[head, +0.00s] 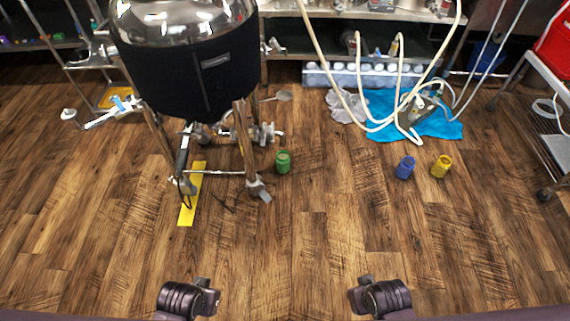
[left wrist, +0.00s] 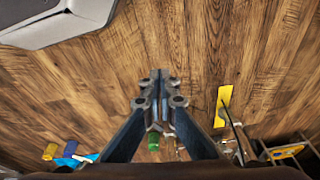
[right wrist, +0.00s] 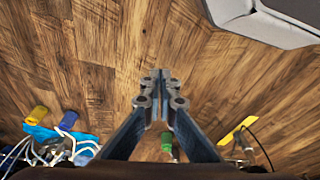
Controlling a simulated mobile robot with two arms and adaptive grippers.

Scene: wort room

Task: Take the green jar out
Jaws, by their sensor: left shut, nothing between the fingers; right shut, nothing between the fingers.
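The green jar (head: 283,162) stands on the wooden floor, just right of the black kettle's stand legs, in the head view. It also shows beyond my grippers in the left wrist view (left wrist: 153,142) and the right wrist view (right wrist: 167,142). My left gripper (left wrist: 160,76) is shut and empty. My right gripper (right wrist: 160,76) is shut and empty. Both are well short of the jar and touch nothing. In the head view only dark arm parts show at the bottom edge; I cannot make out fingertips there.
A blue jar (head: 405,167) and a yellow jar (head: 441,166) stand on the floor to the right. The black kettle (head: 185,65) stands on metal legs. A yellow strip (head: 192,200) lies below it. Hoses lie over a blue cloth (head: 440,126). The near floor is clear.

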